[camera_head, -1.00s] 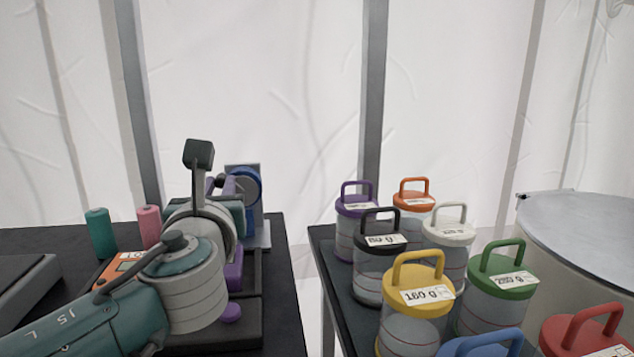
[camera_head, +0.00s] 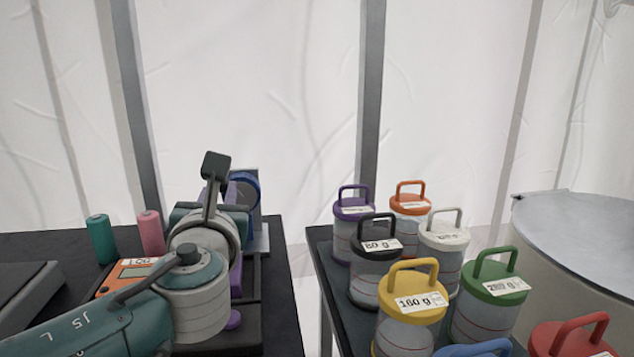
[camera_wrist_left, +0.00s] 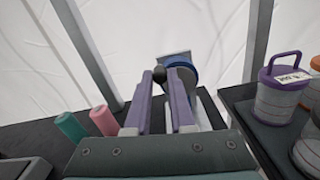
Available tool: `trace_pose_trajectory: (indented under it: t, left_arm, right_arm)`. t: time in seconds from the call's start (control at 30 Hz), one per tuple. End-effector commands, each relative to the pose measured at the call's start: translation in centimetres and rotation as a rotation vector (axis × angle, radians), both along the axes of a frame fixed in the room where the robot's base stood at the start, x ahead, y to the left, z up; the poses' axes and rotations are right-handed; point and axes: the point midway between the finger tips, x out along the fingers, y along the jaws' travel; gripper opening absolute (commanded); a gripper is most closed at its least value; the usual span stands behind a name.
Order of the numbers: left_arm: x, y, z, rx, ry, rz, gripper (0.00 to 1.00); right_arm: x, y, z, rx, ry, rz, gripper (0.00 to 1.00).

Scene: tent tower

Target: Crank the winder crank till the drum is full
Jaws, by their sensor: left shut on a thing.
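The winder stands at the back of the left table, with a blue drum (camera_head: 246,188) against a grey upright plate. The drum also shows in the left wrist view (camera_wrist_left: 184,72), partly behind a finger. My left gripper (camera_wrist_left: 161,88) has two purple fingers closed on the dark round crank knob (camera_wrist_left: 159,74), in front of the drum. In the head view my left gripper (camera_head: 228,190) is mostly hidden by its own wrist. The crank's arm is hidden, and I cannot tell how full the drum is. My right gripper is not in view.
A teal spool (camera_head: 102,239) and a pink spool (camera_head: 151,233) stand left of my wrist, near an orange device (camera_head: 125,274). Several lidded jars, including a yellow-lidded one (camera_head: 410,315), crowd the right table. A gap separates the tables.

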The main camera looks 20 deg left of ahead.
Motion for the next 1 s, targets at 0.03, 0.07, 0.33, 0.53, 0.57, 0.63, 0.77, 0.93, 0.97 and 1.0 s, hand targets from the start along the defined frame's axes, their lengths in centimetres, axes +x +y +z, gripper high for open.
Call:
trace_pose_trajectory:
  t: [0.03,0.07,0.33,0.53,0.57,0.63,0.77,0.93,0.97,1.0]
  left_arm:
    - [0.0,0.0,0.1,0.001,-0.002,0.000,0.00]
    - [0.0,0.0,0.1,0.001,-0.002,0.000,0.23]
    - [0.0,0.0,0.0,0.000,-0.001,0.000,0.52]
    - [0.0,0.0,0.0,0.000,-0.001,0.000,0.52]
    - [0.0,0.0,0.0,0.000,-0.001,0.000,0.52]
    - [-0.3,-0.2,0.0,-0.001,0.000,-0.001,0.52]
    - [-1.8,-1.2,0.1,-0.002,0.001,-0.003,0.52]
    - [-4.9,-3.0,0.1,-0.002,0.002,-0.003,0.52]
    - [-5.4,-3.3,0.0,-0.002,0.002,-0.003,0.52]
    - [-6.0,-3.7,0.0,-0.002,0.002,-0.003,0.52]
  right_arm:
    - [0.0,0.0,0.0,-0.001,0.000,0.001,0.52]
    - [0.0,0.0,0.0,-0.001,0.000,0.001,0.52]
    - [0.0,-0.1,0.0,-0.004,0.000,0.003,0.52]
    - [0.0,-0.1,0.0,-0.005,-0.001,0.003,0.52]
    - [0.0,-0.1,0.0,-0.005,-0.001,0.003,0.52]
    - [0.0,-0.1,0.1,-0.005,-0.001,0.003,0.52]
    - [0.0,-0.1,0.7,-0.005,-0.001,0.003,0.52]
    - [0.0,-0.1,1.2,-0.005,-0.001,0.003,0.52]
    - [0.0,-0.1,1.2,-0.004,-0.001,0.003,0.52]
    - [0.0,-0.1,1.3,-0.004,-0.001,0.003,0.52]
